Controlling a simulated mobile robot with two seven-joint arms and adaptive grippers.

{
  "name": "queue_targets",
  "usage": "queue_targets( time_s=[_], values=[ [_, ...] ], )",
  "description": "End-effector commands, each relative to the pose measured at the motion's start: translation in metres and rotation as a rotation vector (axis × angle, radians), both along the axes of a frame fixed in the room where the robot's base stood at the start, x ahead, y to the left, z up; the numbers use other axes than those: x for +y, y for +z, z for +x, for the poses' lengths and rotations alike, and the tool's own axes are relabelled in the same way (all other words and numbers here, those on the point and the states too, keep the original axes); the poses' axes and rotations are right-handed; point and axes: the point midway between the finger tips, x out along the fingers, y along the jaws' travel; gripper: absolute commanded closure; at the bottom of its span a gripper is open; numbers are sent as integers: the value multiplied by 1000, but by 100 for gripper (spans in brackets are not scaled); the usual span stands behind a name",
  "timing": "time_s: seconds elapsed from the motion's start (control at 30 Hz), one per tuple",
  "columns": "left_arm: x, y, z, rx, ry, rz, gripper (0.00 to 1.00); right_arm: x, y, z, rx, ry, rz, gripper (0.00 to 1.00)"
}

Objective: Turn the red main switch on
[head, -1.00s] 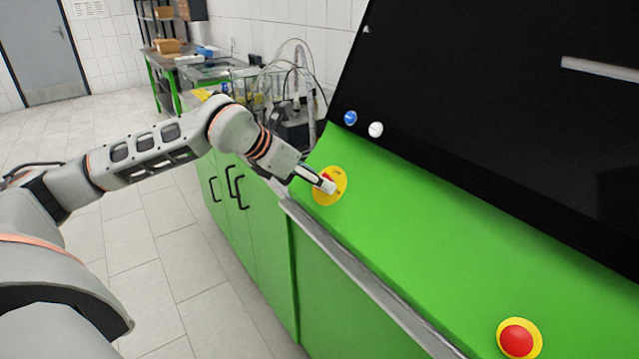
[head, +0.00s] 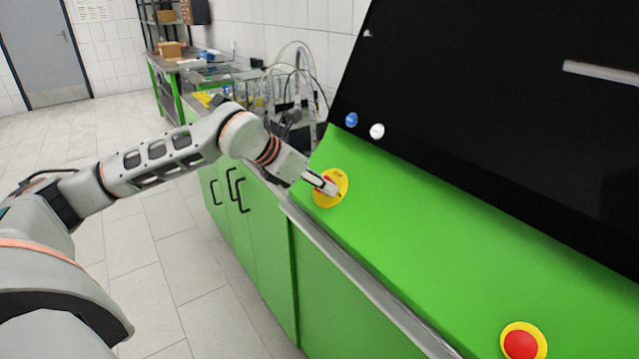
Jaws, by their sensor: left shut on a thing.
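The red main switch (head: 328,178) sits on a round yellow plate (head: 342,180) at the upper left of the green sloping panel. Only a small red part of the switch shows; my left gripper covers the rest. My left gripper (head: 331,188) reaches in from the left, with its fingertips over the plate, and is shut on the switch. The exact turn angle of the switch is hidden. My right gripper is out of view.
A red mushroom button on a yellow ring (head: 521,344) is at the lower right of the panel. A blue button (head: 351,120) and a white button (head: 377,131) sit near the black screen (head: 500,110). A cluttered bench (head: 205,72) stands behind.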

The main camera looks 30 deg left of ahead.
Motion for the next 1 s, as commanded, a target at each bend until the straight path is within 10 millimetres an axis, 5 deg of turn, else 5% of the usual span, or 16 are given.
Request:
queue_targets(
  time_s=[0.7,0.73,0.8,1.0],
  values=[
    [0,-1,0,-84,-208,206,94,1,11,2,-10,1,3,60],
    [0,-1,0,-84,-207,206,68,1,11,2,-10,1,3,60],
    [0,-1,0,-84,-207,206,50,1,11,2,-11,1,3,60],
    [0,-1,0,-83,-205,204,50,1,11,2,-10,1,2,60]
  ],
)
